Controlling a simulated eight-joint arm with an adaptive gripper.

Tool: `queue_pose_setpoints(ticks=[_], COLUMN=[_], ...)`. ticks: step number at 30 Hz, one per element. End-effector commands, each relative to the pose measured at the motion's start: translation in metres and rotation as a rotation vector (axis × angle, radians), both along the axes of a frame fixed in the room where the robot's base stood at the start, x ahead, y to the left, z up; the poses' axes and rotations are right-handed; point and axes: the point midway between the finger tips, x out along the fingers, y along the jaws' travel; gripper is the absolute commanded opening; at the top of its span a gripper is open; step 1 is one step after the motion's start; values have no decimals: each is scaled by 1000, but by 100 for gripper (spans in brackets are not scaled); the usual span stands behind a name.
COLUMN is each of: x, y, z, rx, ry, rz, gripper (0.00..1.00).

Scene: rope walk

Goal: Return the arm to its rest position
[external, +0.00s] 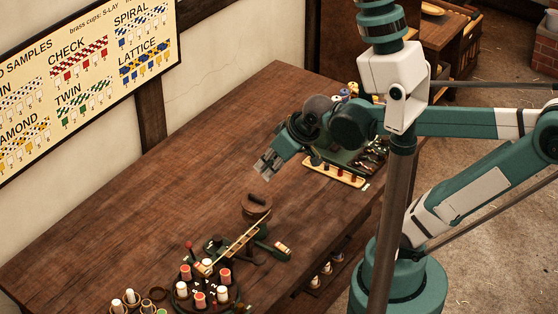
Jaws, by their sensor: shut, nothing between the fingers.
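My gripper (266,168) is at the end of my teal and grey arm, above the middle of the wooden table (190,170). It points down and to the left in the external view. Its fingers look close together, and nothing shows between them. It appears apart from the table top and the things on it.
A round stand with red and white spools (205,285) and a long wooden bar (232,248) are at the front. A tray with several small items (335,172) lies behind my gripper at the right. A pattern board (85,85) hangs on the wall.

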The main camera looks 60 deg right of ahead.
Motion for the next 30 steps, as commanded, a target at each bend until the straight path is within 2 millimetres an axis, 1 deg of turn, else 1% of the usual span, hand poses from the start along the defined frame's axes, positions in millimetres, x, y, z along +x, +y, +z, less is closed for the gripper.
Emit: queue_pose_setpoints(ticks=[1,3,9,30], x=[-4,-7,-13,-13], y=[-7,-14,-24,-26], z=[-3,-3,-2,-1], rx=[-5,-12,-26,-28], ry=[-12,-26,-52,-56], rz=[-6,-7,-11,-10], gripper=[0,0,0,0])
